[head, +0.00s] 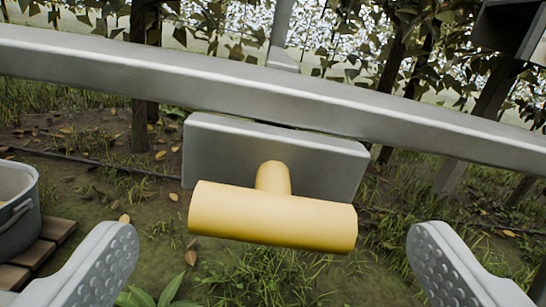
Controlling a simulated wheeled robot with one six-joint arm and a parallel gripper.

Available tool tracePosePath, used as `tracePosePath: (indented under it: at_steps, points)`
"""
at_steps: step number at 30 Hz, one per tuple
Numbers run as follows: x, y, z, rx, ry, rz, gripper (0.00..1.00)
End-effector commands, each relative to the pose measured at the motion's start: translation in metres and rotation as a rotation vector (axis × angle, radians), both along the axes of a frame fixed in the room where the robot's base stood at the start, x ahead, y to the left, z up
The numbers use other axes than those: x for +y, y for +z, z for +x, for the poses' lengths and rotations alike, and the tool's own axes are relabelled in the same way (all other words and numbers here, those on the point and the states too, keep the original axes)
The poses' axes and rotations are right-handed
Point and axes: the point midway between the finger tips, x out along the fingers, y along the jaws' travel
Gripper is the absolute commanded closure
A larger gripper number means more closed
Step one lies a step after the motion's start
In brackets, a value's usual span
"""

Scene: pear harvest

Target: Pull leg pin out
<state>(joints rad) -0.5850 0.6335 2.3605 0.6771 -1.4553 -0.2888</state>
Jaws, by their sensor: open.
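The leg pin (273,215) is a yellow T-shaped handle with a short stem. Its stem meets a grey metal block (215,150) under a long grey beam (300,98). The crossbar lies nearly level in the picture, its right end a little lower. My gripper (260,262) is open, with one dimpled grey finger at the lower left and one at the lower right. The crossbar is ahead of the fingers and between them in the picture, with clear gaps on both sides. Nothing is held. Any part of the pin inside the block is hidden.
A grey bucket (25,225) stands on wooden slats (40,245) at the left edge. The beam crosses the whole view above the pin. Tree trunks (145,70) and leaves stand behind. A dark box-like shape (505,25) is at the upper right. Grassy ground lies below.

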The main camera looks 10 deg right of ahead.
Motion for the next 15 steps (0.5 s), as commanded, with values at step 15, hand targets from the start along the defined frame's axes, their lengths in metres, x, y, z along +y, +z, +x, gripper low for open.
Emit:
tracePosePath:
  at_steps: [15]
  points:
    - [-0.003, 0.0, 0.039, -0.001, 0.001, 0.0, 0.05]
